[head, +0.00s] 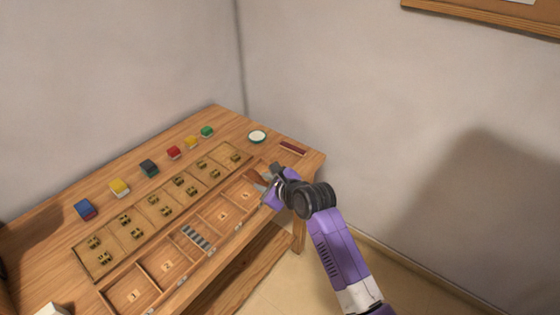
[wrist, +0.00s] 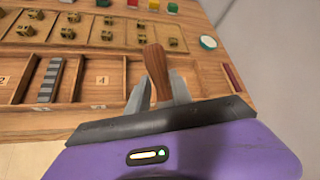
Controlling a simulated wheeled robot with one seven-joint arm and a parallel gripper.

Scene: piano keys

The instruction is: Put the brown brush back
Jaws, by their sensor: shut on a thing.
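The brown brush (wrist: 155,65) shows in the wrist view as a smooth wooden handle, standing up between the two grey fingers of my gripper (wrist: 157,95). Its lower part is hidden by the gripper body. In the head view a bit of the brown brush (head: 256,178) sticks out to the left of my gripper (head: 271,178). The gripper is shut on it, over the right end of the row of numbered compartments (head: 205,228). I cannot tell whether the brush touches the wood below.
A grey striped piece (head: 198,238) lies in one compartment. Behind is a long board (head: 160,212) with several brass-coloured pieces. Coloured blocks line the back. A round white-and-green dish (head: 257,136) and a dark red flat bar (head: 293,149) lie at the table's far right.

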